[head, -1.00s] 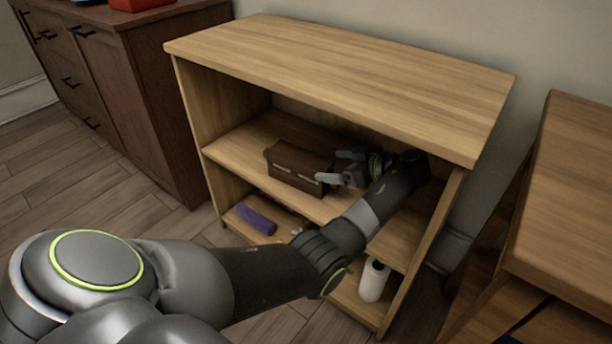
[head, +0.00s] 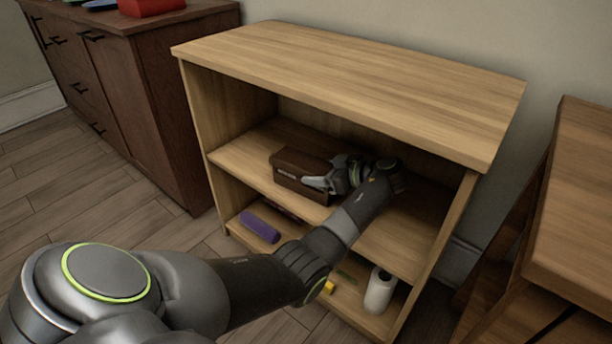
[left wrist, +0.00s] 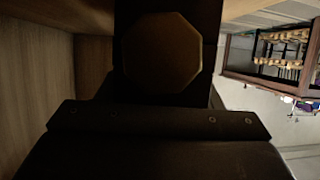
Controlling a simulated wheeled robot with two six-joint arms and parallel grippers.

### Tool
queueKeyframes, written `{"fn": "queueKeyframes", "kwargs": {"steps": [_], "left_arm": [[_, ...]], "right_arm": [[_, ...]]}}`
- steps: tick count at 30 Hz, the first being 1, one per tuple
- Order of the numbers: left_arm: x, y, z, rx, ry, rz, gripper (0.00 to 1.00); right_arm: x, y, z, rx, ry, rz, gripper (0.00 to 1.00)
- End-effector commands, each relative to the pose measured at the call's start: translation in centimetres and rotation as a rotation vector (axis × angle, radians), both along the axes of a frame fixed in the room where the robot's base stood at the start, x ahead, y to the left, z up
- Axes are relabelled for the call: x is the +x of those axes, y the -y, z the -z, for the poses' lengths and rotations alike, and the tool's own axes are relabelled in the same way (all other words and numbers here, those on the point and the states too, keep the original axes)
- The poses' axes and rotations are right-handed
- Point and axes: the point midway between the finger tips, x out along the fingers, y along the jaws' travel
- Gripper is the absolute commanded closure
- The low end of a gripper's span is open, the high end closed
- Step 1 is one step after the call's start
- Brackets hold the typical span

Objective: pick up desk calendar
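A dark brown box-like thing (head: 298,177) stands on the middle shelf of the wooden shelf unit in the head view. I cannot tell whether it is the desk calendar; no other thing in view clearly looks like one. My left gripper (head: 329,172) is at the right end of this brown thing, with its fingers apart. One grey fingertip shows in front of the box's right end and the other nearer its top. Whether they touch it is unclear. The left wrist view is mostly filled by dark, close surfaces and shows no fingertips. My right gripper is not in view.
The shelf unit (head: 350,70) has its top board close above my left arm. Its lower shelf holds a purple roll (head: 260,226), a white cylinder (head: 380,290) and a small yellow thing (head: 329,287). A dark cabinet (head: 150,100) stands left, a wooden table (head: 580,200) right.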

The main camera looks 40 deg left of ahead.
Motion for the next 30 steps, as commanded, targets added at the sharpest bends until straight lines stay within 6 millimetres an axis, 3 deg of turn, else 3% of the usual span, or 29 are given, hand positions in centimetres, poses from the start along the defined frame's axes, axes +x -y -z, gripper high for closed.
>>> {"fn": "queueKeyframes", "kwargs": {"steps": [1, 6, 14, 24, 30], "left_arm": [[0.0, 0.0, 0.0, 0.0, 0.0, 0.0, 0.47], [0.0, 0.0, 0.0, 0.0, 0.0, 0.0, 0.68], [0.0, 0.0, -0.5, 0.001, 0.002, 0.0, 0.68], [0.0, 0.0, -6.8, 0.001, 0.004, -0.001, 0.69], [0.0, 0.0, -9.6, 0.001, 0.003, 0.001, 0.69]], "right_arm": [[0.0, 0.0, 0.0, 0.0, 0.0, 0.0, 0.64], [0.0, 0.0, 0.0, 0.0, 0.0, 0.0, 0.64], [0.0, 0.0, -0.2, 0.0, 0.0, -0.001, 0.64], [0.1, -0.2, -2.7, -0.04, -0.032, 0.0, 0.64], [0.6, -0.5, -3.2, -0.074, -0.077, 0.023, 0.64]]}}
